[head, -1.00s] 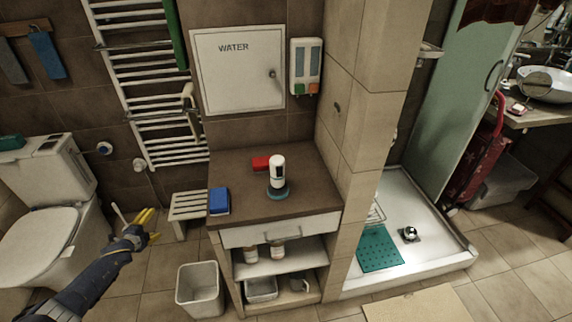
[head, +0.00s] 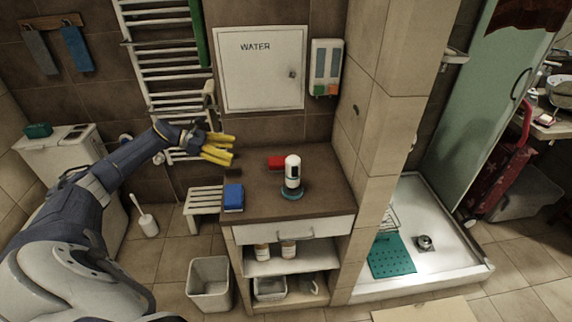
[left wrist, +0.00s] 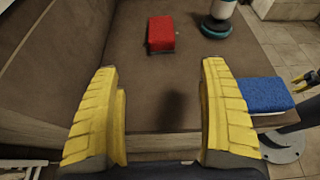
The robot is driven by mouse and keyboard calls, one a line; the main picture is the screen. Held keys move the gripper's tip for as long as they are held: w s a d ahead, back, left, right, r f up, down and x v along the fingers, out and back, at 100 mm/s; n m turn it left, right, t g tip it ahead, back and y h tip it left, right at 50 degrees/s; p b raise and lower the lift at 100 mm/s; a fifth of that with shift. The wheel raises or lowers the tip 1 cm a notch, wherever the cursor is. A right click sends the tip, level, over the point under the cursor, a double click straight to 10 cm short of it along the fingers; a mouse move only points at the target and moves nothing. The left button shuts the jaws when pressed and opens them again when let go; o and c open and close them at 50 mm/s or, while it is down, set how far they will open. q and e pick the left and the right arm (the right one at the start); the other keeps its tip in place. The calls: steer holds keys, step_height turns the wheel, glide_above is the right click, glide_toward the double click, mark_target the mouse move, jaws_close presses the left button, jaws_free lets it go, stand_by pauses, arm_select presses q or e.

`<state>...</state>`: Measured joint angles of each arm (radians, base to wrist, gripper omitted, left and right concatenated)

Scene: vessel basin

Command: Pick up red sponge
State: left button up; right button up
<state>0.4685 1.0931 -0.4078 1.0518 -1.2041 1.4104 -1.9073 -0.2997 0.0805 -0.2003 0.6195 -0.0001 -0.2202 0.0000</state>
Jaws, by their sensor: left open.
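The red sponge (head: 276,162) lies on the dark top of the cabinet (head: 258,206), behind and left of a white bottle. In the left wrist view the red sponge (left wrist: 161,33) is ahead of the fingertips, near the middle, with clear counter between. My left gripper (head: 226,150) has yellow fingers, is open and empty, and hangs above the left part of the cabinet top. Its spread fingers (left wrist: 164,75) also show in the left wrist view, apart from the sponge.
A white bottle on a teal base (head: 292,174) stands close right of the sponge. A blue sponge (head: 233,197) lies at the cabinet's left front edge. The tiled wall and the white WATER panel (head: 262,70) are behind.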

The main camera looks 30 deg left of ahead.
mark_target(270, 161)
arm_select(q)
steer(key=shift+w+d+f, duration=0.2)
steer(key=shift+w+d, duration=0.1)
steer(key=shift+d, duration=0.15)
steer(key=x, duration=1.6)
steer(key=shift+w+d, duration=0.1)
steer(key=shift+w, duration=0.05)
steer(key=shift+c, duration=0.5)
steer(key=c, duration=0.8)
